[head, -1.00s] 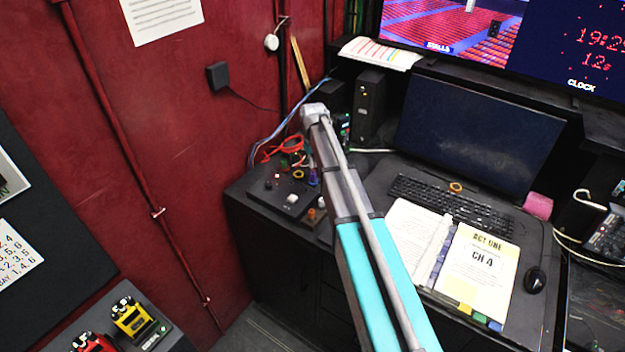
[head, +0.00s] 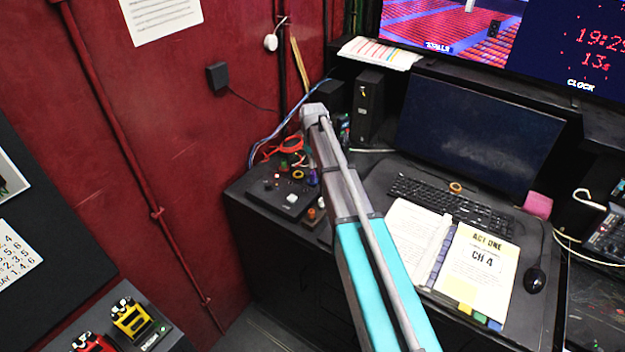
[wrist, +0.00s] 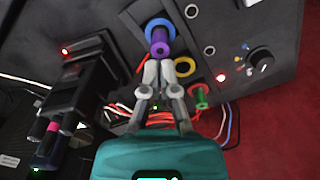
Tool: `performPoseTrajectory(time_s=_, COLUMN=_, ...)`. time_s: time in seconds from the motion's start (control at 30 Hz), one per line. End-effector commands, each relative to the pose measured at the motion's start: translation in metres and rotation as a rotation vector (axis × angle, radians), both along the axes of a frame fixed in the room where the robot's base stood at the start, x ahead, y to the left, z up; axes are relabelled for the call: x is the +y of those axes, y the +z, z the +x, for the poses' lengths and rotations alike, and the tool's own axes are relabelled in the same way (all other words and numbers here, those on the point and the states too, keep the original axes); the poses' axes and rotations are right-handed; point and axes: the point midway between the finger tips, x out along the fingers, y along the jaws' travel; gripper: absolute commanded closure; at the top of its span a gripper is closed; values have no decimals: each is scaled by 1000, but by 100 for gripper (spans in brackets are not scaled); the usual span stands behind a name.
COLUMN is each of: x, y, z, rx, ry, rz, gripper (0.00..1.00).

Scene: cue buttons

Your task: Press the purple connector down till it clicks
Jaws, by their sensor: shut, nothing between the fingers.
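The purple connector (wrist: 160,42) sits at a blue ring on the dark panel in the wrist view, with its outer end toward me. In the head view a small part of the purple connector (head: 312,178) shows beside my arm. My gripper (wrist: 158,70) is shut and empty, its fingertips at the connector's outer end. I cannot tell whether they touch it. In the head view my arm hides the gripper.
A yellow ring (wrist: 185,67) and a green connector (wrist: 200,95) lie close to the right of my fingers. A black knob (wrist: 260,60) is farther right. Red cables (wrist: 130,120) run below. A black block (wrist: 85,75) stands at left.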

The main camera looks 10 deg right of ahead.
Motion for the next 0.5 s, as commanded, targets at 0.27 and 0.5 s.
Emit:
performPoseTrajectory(time_s=0.27, x=0, y=-4, z=0, rx=0, ry=0, rz=0, gripper=100)
performPoseTrajectory(time_s=0.5, x=1, y=-7, z=0, rx=0, ry=1, rz=0, gripper=100)
